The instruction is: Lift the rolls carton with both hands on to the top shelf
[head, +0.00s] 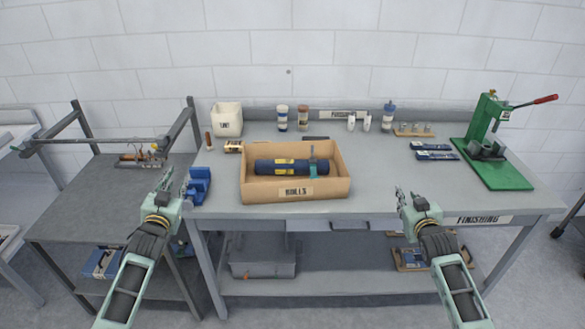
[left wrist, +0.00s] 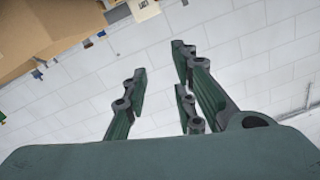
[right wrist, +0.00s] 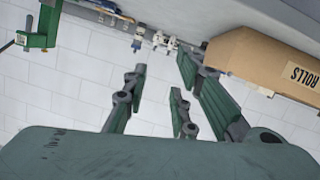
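The rolls carton (head: 295,191) is an open tan box with a ROLLS label on its front, standing upright on the grey bench. A dark blue roll (head: 290,166) with yellow labels and a teal tool lie in it. My left gripper (head: 166,184) is open, left of the carton and apart from it. My right gripper (head: 406,198) is open, right of the carton and also apart. The carton shows at the upper left of the left wrist view (left wrist: 45,30) and at the upper right of the right wrist view (right wrist: 275,65). Both grippers are empty.
A blue tool (head: 198,185) sits left of the carton, near my left gripper. A green press (head: 490,150) stands at the bench's right end. Bottles and a white tub (head: 227,119) stand behind. The lower shelf (head: 345,284) holds a grey box.

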